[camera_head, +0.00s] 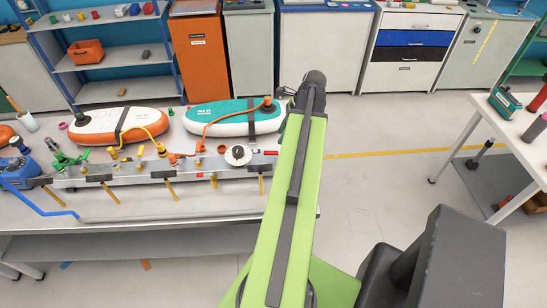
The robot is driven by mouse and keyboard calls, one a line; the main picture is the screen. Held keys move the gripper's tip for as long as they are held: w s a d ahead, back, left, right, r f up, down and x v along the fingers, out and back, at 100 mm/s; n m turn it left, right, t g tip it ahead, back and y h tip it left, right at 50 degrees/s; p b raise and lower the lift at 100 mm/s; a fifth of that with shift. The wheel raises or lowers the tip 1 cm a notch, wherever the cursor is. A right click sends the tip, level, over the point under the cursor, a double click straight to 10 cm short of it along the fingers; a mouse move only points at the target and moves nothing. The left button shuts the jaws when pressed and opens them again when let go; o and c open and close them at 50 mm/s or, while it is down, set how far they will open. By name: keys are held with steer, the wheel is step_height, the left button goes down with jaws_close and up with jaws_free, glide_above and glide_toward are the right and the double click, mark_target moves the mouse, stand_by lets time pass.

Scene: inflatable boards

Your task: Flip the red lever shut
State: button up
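A small red lever (271,153) sticks out to the right at the right end of the grey manifold (140,175) on the workbench. It lies roughly level, just right of a round white gauge (238,154). At this size I cannot tell whether the lever is open or shut. My green arm link rises just right of the lever in the picture and ends at a dark joint near the top. My gripper does not show; the arm hides what lies behind it.
An orange-and-white inflatable board (95,128) and a teal-and-white one (215,125) lie behind the manifold, with orange and yellow hoses. Yellow handles (171,190) hang along its front. A blue pump (18,172) sits left.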

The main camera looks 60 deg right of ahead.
mark_target(272, 152)
steer(key=b+x, duration=0.6)
steer(key=x, duration=0.3)
steer(key=shift+f+b, duration=0.1)
steer(key=shift+b, duration=0.3)
steer(key=shift+c, duration=0.3)
steer(key=shift+s, duration=0.1)
jaws_close()
stand_by(0.4)
